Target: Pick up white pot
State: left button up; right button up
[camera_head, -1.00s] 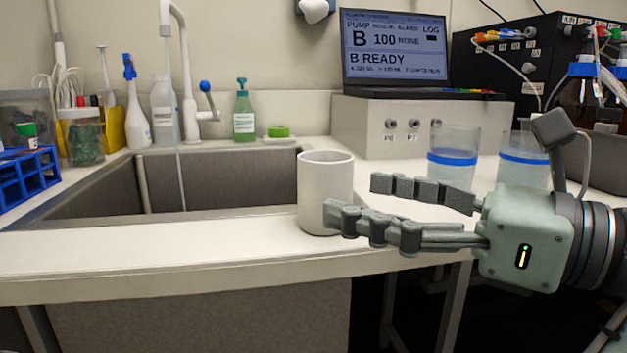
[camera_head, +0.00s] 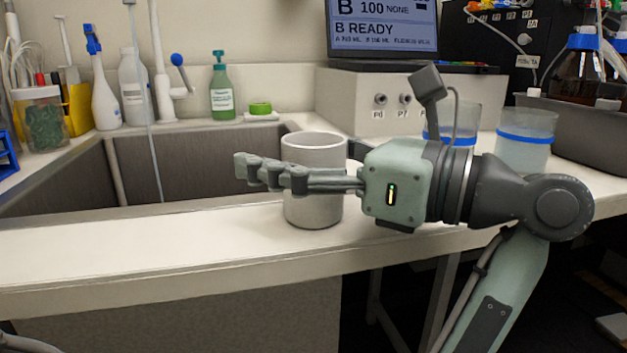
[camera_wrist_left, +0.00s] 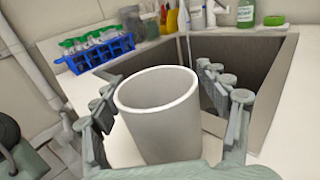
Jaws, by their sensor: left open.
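The white pot (camera_head: 314,211) stands upright on the counter's front ledge beside the sink. My left gripper (camera_head: 262,170) reaches in from the right, level with the pot's upper half. Its near finger passes in front of the pot; the far finger is mostly hidden behind it. In the left wrist view the white pot (camera_wrist_left: 160,120) is between the two spread fingers of the left gripper (camera_wrist_left: 158,82), its open rim facing the camera. The jaws are open, and I cannot tell whether either finger touches the pot. My right gripper is not in view.
The sink (camera_head: 200,165) lies behind and left of the pot. Blue-banded beakers (camera_head: 525,140) and a grey box under the laptop (camera_head: 385,30) stand at right. A green bottle (camera_head: 222,90) stands behind the sink. The front ledge (camera_head: 130,250) is clear at left.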

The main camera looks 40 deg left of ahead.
pick_arm(q)
jog(key=shift+a, duration=0.25)
jog(key=c, duration=1.1)
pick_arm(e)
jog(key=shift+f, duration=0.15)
pick_arm(q)
jog(key=shift+c, duration=0.5)
